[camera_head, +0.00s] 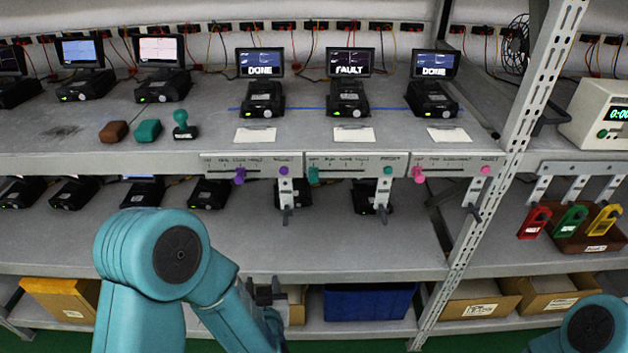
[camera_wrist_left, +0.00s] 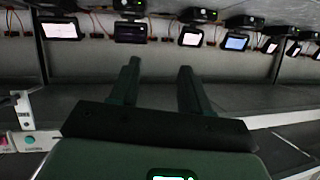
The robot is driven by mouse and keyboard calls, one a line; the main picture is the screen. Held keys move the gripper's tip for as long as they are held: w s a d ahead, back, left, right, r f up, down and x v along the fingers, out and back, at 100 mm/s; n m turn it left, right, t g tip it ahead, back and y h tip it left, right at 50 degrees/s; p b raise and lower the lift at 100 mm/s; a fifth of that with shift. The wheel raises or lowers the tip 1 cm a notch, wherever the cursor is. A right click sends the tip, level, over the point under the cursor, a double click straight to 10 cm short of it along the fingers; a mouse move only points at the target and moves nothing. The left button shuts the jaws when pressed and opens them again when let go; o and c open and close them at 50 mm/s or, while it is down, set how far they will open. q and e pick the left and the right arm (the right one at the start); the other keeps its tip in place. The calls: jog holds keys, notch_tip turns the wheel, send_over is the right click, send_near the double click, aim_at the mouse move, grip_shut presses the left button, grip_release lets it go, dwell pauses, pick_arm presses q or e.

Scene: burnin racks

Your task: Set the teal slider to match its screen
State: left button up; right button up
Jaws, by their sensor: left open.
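The teal slider (camera_head: 313,175) is at the left end of the middle panel (camera_head: 350,163) on the shelf's front edge, under the first label. A teal round button (camera_head: 388,171) is at that panel's right end. The screen (camera_head: 349,62) above reads FAULT. My left gripper (camera_head: 266,291) is low in front of the lower shelf, below and left of the teal slider, apart from it. In the left wrist view its two fingers (camera_wrist_left: 158,92) are spread with nothing between them. A teal button (camera_wrist_left: 30,140) shows at that view's left edge. My right gripper is out of view.
A purple slider (camera_head: 240,175) and a pink slider (camera_head: 418,174) flank it, under screens reading DONE. Hanging brackets (camera_head: 285,188) stick down below the panels. A slotted post (camera_head: 500,180) stands to the right. A blue bin (camera_head: 368,302) sits on the bottom shelf.

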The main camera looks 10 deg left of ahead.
pick_arm(q)
jog(key=d+r+t+y, duration=0.1)
jog(key=d+r+t, duration=0.2)
jog(key=r, duration=0.7)
jog(key=t+h+p, duration=0.2)
send_near(314, 180)
jog(key=shift+m, duration=0.3)
jog(key=p+x, duration=0.4)
jog(key=x, duration=0.3)
jog(key=shift+w+a+r, duration=0.1)
jog(key=shift+w+a, duration=0.1)
jog(key=shift+w, duration=0.15)
jog(key=shift+w+a, duration=0.15)
jog(key=shift+w, duration=0.45)
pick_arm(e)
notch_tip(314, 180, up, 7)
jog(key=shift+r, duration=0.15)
pick_arm(q)
grip_shut()
